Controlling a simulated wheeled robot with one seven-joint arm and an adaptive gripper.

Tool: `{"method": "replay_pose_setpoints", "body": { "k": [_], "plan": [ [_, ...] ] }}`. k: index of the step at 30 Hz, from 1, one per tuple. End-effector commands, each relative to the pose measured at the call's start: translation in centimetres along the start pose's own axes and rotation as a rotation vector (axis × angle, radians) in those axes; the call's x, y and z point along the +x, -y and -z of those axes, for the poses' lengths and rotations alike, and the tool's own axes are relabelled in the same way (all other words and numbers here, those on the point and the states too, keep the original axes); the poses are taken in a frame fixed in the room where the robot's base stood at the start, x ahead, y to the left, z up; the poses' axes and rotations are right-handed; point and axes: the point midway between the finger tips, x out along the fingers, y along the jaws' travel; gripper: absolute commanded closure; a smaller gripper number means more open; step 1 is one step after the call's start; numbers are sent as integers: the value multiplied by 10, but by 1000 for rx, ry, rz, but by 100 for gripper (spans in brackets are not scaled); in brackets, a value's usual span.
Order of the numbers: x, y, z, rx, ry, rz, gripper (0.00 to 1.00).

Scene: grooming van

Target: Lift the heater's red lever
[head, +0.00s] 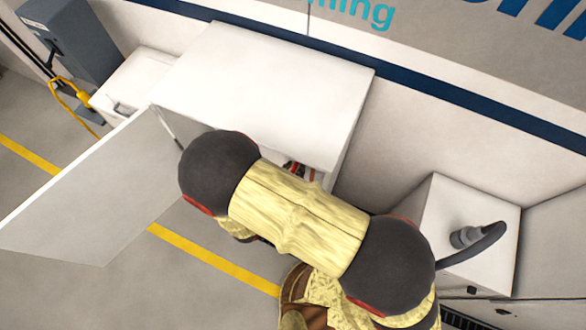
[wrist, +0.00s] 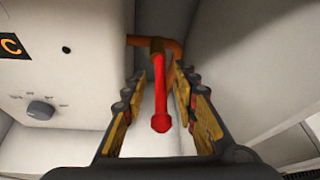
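The red lever (wrist: 160,95) shows in the wrist view, pointing toward the camera from an orange-brown pipe fitting (wrist: 172,47). The white heater (wrist: 60,60) stands on the left, with a grey dial (wrist: 41,109) on its face. My gripper (wrist: 160,80) is open, with one finger on each side of the lever. Narrow gaps show between the lever and both fingers, so it is not gripped. In the head view my arm covers most of the cabinet's opening, and the lever cannot be made out clearly.
The white cabinet (head: 275,85) has its door (head: 100,195) swung open to the left. Cabinet walls stand close around my gripper. A white box with a grey hose (head: 485,240) is at the right. Grey floor with a yellow line (head: 215,262) lies in front.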

Motion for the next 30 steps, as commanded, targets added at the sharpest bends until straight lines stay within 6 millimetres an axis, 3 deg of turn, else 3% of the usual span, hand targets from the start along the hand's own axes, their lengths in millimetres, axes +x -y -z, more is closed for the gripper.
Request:
{"method": "replay_pose_setpoints", "body": {
  "k": [7, 21, 30],
  "plan": [
    [-19, -2, 0, 0, 1, -4, 71],
    [-103, -2, 0, 0, 1, -4, 71],
    [-120, -1, 0, 0, 0, 0, 71]
  ]
}}
